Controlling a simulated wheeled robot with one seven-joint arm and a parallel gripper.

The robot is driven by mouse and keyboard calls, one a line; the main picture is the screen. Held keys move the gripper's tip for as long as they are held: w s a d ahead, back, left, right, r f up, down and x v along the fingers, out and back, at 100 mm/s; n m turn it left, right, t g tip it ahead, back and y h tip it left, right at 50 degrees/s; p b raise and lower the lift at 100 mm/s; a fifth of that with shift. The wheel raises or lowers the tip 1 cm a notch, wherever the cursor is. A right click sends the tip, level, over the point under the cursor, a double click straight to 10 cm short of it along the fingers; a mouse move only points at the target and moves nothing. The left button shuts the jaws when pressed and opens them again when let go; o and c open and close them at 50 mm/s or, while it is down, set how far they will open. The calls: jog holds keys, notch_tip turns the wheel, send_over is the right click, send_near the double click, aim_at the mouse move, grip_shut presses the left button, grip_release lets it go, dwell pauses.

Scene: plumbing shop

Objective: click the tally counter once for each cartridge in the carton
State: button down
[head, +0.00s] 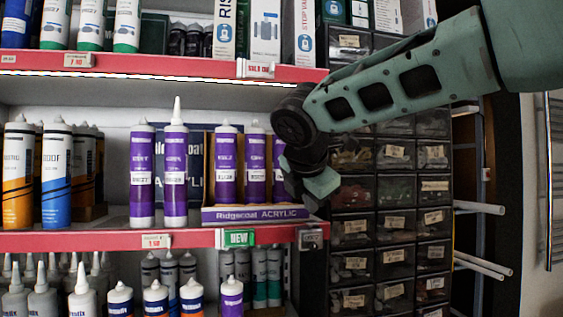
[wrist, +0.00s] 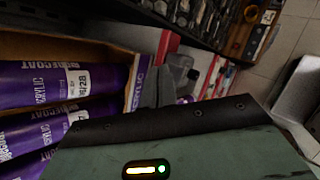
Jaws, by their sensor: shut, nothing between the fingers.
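The open carton (head: 255,214), marked Ridgecoat Acrylic, stands on the middle shelf in the head view. Three purple cartridges (head: 226,165) show in it; my gripper partly covers the right one, and may hide more. The wrist view shows purple cartridges (wrist: 35,85) inside the carton's brown wall (wrist: 100,49). A small grey device, which looks like the tally counter (head: 310,239), is on the red shelf edge at right. My gripper (head: 312,198) is shut and empty, just above that device and in front of the carton's right end. Its fingers (wrist: 163,88) also show in the wrist view.
Two purple cartridges (head: 174,170) stand outside the carton, to its left; one has a nozzle. A green NEW tag (head: 238,238) hangs on the shelf edge. Dark parts drawers (head: 393,190) stand right of the shelf. More cartridges fill the shelf below.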

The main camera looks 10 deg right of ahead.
aim_at(311, 222)
jog(key=shift+r, duration=0.15)
notch_tip(311, 222, up, 6)
jog(key=p, duration=0.5)
jog(key=shift+p, duration=0.35)
dwell(2.3)
jog(key=f+m+y+b, duration=0.1)
jog(key=f+m+y, duration=0.1)
jog(key=m, duration=0.1)
jog(key=f+m+y+b, duration=0.1)
jog(key=f+m+y, duration=0.1)
jog(key=m, duration=0.2)
jog(key=d+f+m+y+b, duration=0.1)
jog(key=f+m+b, duration=0.1)
jog(key=m, duration=0.1)
jog(key=shift+m+t+y, duration=0.3)
jog(key=shift+m+y, duration=0.1)
dwell(0.3)
jog(key=shift+f, duration=0.15)
dwell(1.8)
